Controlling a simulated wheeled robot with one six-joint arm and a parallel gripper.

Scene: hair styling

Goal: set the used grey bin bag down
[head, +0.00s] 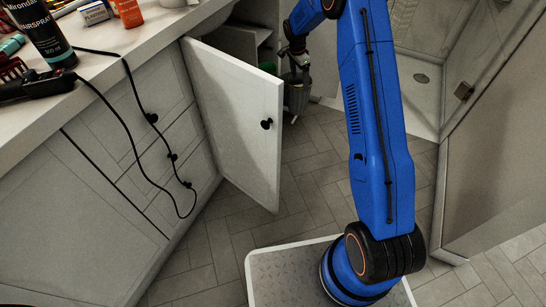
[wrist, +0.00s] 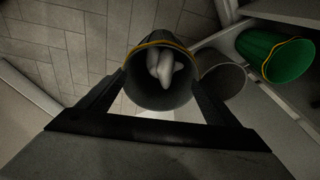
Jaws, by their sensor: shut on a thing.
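The used grey bin bag (wrist: 178,92) hangs open-mouthed between the two fingers of my gripper (wrist: 158,84) in the wrist view. It has a yellow tie around its rim and pale crumpled waste inside. My gripper is shut on it. In the head view my gripper (head: 297,58) is beyond the open cabinet door, and the grey bag (head: 296,98) shows below it, close to the floor. Whether its underside touches the floor is hidden.
A green bag (wrist: 268,57) with a yellow tie sits at the right, in the cabinet. A round grey rim, apparently a bin (wrist: 223,80), is beside the held bag. The open cabinet door (head: 235,120) stands nearby. Tiled floor (head: 310,160) is clear in front.

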